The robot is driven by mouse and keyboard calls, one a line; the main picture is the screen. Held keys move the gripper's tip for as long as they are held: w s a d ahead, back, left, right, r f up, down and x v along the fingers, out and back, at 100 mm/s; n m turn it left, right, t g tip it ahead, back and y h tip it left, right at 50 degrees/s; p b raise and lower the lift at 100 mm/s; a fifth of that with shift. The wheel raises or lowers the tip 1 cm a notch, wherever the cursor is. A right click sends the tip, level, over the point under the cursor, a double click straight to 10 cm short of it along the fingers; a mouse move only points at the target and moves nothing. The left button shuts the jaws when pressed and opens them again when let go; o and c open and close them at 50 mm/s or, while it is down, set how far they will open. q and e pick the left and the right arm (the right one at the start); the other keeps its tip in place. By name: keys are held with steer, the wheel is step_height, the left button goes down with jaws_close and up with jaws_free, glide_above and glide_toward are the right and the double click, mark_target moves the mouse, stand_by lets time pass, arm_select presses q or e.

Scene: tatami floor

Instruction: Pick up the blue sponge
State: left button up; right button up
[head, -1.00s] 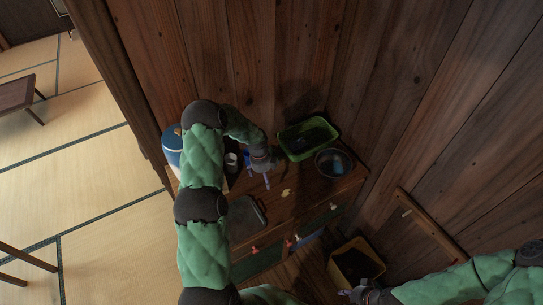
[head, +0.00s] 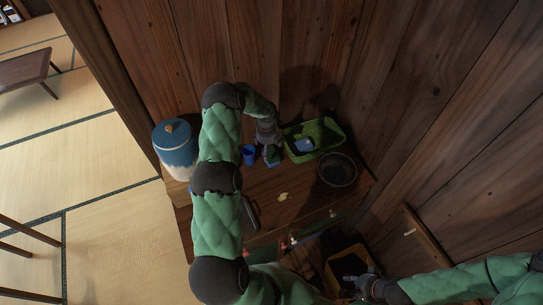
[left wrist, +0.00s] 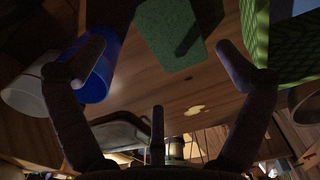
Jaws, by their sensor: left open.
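A small blue block (head: 304,145), which looks like the blue sponge, lies in the green basket (head: 331,130). My left gripper (head: 271,148) is just left of the basket, pointing down over the wooden counter. In the left wrist view its jaws (left wrist: 160,62) are open with nothing between them.
A blue cup (head: 248,154) stands left of the left gripper, and behind a finger in the wrist view (left wrist: 97,82), next to a white cup (left wrist: 28,92). A dark bowl (head: 337,170) is right of the basket. A blue-and-white pot (head: 176,150) stands at the counter's left end. Wooden walls close the back.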

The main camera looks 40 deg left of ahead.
mark_target(269, 156)
arm_select(q)
steer(key=shift+w+d+f, duration=0.1)
steer(key=shift+f, duration=1.45)
steer(key=shift+w+d+f, duration=0.1)
steer(key=shift+f, duration=1.45)
steer(key=c, duration=0.6)
